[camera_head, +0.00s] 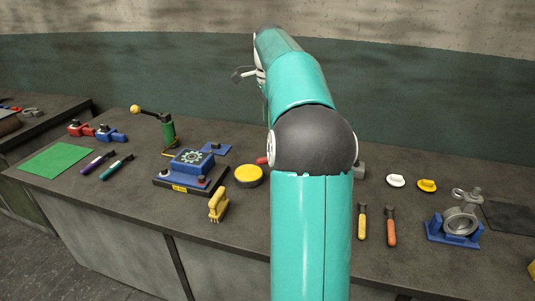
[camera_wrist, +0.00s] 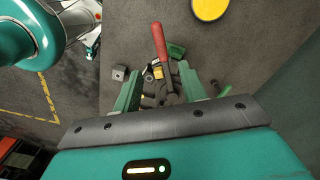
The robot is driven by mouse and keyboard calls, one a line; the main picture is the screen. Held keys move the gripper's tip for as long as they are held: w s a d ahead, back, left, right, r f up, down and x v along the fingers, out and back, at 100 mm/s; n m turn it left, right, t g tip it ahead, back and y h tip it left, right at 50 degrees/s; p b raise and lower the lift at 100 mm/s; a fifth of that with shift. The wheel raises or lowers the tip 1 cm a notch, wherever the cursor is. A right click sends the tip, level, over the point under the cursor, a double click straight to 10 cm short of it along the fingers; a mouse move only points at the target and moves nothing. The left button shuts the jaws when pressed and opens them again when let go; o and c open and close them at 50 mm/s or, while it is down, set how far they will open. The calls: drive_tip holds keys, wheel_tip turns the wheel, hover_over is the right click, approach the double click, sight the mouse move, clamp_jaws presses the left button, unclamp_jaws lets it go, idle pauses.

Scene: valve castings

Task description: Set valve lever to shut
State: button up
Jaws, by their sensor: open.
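A red lever handle (camera_wrist: 160,42) shows in the wrist view, running from the top middle down toward the gap between my fingers. Its lower end meets a cluster of dark and grey metal parts (camera_wrist: 158,88), which looks like the valve body; my gripper partly hides it. My gripper (camera_wrist: 159,71) is open, with its two green fingers on either side of this cluster. I cannot tell whether they touch anything. In the head view a small red end (camera_head: 262,160), likely the same handle, shows left of my arm. My arm hides the rest of the valve there.
A yellow round tin (camera_head: 249,176) lies left of the red end; a yellow-handled brush (camera_head: 218,206) and a blue-based fixture (camera_head: 190,172) stand nearby. Two screwdriver-like tools (camera_head: 391,226) and a blue-mounted casting (camera_head: 457,228) are at right. A green block (camera_wrist: 176,50) adjoins the handle.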

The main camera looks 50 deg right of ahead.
wheel_tip(320, 180, down, 12)
drive_tip(key=shift+f, duration=0.1)
idle(0.4)
clamp_jaws()
